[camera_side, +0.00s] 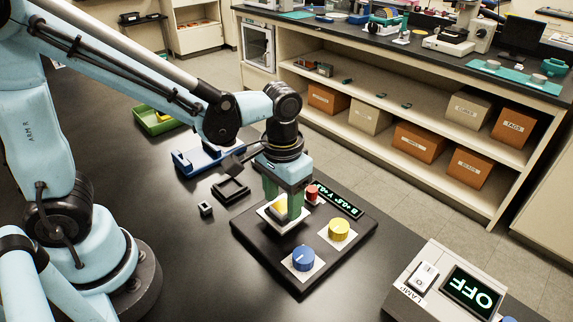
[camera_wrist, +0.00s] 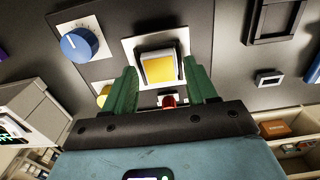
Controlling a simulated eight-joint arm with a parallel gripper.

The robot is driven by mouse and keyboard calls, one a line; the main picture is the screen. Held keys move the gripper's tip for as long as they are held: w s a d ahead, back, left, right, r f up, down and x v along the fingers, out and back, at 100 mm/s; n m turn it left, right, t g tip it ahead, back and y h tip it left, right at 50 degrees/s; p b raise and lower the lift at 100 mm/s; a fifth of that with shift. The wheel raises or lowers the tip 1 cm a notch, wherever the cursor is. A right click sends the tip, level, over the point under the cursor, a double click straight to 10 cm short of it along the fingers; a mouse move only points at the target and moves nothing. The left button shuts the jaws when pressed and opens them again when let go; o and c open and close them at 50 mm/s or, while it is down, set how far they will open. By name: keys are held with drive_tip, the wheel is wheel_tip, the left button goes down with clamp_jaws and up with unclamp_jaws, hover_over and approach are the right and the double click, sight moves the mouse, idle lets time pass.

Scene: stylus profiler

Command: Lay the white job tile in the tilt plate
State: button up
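My gripper (camera_side: 284,207) has its two green fingers apart and points down over the black panel (camera_side: 263,247). In the wrist view the open fingers (camera_wrist: 164,75) stand either side of a yellow square with a pale rim (camera_wrist: 160,69), which sits on a white square plate. It also shows, partly hidden by the fingers, in the side view (camera_side: 280,205). I cannot tell whether this square is the tilt plate. Nothing is clearly held. I cannot make out the white job tile for certain in either view.
The panel bears a blue knob (camera_side: 303,258), a yellow knob (camera_side: 339,230), a red knob (camera_side: 312,193) and a readout (camera_side: 340,200). A lamp box (camera_side: 446,287) reads OFF.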

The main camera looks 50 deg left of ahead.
drive_tip(key=shift+o, duration=0.9)
drive_tip(key=shift+c, duration=0.5)
drive_tip(key=shift+r, duration=3.5)
drive_tip(key=shift+r, duration=0.1)
wheel_tip(320, 180, up, 12)
hover_over(283, 206)
